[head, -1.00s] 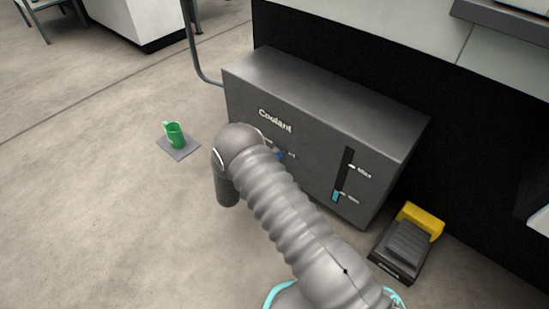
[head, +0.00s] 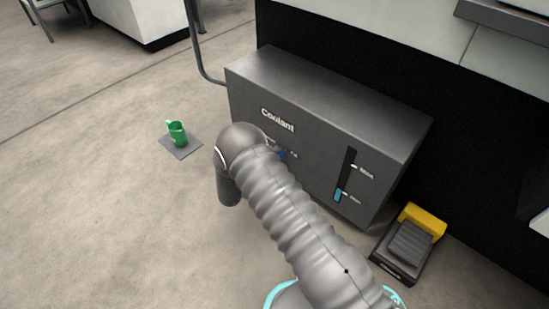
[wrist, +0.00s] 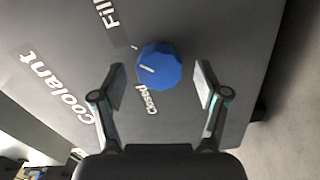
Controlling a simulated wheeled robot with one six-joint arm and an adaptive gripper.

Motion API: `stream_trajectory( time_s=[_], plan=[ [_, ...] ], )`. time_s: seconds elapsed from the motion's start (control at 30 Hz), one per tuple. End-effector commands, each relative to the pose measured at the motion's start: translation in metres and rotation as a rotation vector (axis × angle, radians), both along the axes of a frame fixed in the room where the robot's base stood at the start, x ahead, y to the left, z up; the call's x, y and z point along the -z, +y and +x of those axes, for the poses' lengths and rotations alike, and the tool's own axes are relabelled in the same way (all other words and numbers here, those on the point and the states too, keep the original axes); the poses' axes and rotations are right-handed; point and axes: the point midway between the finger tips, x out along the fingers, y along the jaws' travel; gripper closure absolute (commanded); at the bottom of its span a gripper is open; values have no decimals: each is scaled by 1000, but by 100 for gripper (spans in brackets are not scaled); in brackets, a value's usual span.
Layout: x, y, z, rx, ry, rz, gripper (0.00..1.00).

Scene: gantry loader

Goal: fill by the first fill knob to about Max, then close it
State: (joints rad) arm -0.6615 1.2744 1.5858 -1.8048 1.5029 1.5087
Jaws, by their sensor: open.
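The coolant tank (head: 310,100) is a dark grey box labelled "Coolant". Its fill knob (wrist: 160,66) is blue and faceted, with a white pointer line, and sits between "Fill" and "Closed" labels in the wrist view. In the head view only a bit of the knob (head: 283,155) shows past my arm. The sight gauge (head: 345,175) has a short cyan column near the lower mark, well below Max.
A yellow and black foot pedal (head: 409,243) is on the floor right of the tank. A green mug (head: 177,134) stands on a grey mat (head: 184,149) at left. A pipe (head: 193,50) runs to the tank's back left. The floor at left is mostly clear.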

Motion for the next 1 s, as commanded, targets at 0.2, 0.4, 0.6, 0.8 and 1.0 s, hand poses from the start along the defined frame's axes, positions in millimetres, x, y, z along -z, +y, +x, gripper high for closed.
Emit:
stream_trajectory(
  time_s=[0.2, 0.4, 0.6, 0.8, 1.0],
  plan=[
    [0, 8, -9, -2, 0, 0, 26],
    [0, 30, -37, -4, 0, -1, 26],
    [0, 54, -68, -3, 0, 0, 26],
    [0, 70, -89, -3, 0, 0, 26],
    [0, 75, -96, -1, 0, 0, 26]
  ],
)
